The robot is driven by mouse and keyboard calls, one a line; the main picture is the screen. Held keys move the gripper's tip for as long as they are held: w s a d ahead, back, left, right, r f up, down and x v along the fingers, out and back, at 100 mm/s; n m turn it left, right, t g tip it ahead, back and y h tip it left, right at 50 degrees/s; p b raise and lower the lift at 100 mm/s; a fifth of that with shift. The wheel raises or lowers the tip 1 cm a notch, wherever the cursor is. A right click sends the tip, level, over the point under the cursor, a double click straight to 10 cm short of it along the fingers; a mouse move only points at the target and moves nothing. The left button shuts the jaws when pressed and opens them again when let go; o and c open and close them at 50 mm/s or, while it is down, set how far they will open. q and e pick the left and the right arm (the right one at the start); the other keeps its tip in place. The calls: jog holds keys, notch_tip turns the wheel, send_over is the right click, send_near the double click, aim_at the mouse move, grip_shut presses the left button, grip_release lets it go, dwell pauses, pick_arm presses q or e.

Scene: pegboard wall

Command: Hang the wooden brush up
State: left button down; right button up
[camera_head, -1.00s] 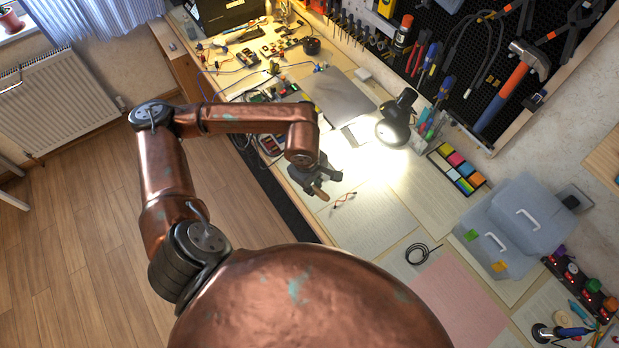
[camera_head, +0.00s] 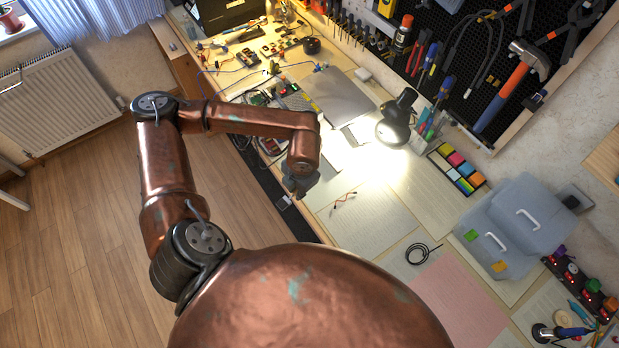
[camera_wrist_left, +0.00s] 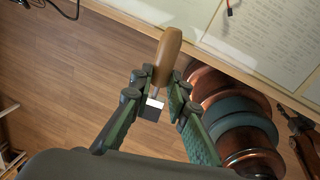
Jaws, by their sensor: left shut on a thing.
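The wooden brush has a brown handle (camera_wrist_left: 168,52), a thin metal neck and a pale and dark end. It shows in the left wrist view, between the fingers of my left gripper (camera_wrist_left: 160,88), which is shut on it. The handle points up in that view, towards the bench edge. In the head view my left gripper (camera_head: 300,185) is over the near edge of the workbench, and the brush is mostly hidden there. The black pegboard (camera_head: 463,22) is at the upper right, away from the gripper. My right gripper is in no view.
A lit desk lamp (camera_head: 394,120) and a colour note set (camera_head: 457,167) stand on the workbench (camera_head: 372,215). A hammer (camera_head: 510,85) and other tools hang on the board. Open floor (camera_head: 90,240) lies left.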

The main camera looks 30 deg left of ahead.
pick_arm(q)
jog(key=w+a+f, duration=0.1)
jog(key=w+f, duration=0.1)
jog(key=w, duration=0.2)
jog(key=w+f, duration=0.3)
jog(key=w, duration=0.1)
jog(key=w+a+f, duration=0.1)
jog(key=w+f, duration=0.2)
jog(key=w, duration=0.1)
jog(key=shift+a, duration=0.35)
jog(key=shift+w+a+f, duration=0.1)
jog(key=shift+w+f, duration=0.25)
jog(key=shift+f, duration=0.1)
jog(key=f, duration=0.1)
jog(key=w+f, duration=0.1)
jog(key=f, duration=0.1)
jog(key=shift+a, duration=0.1)
jog(key=shift+f, duration=0.35)
jog(key=shift+f, duration=0.15)
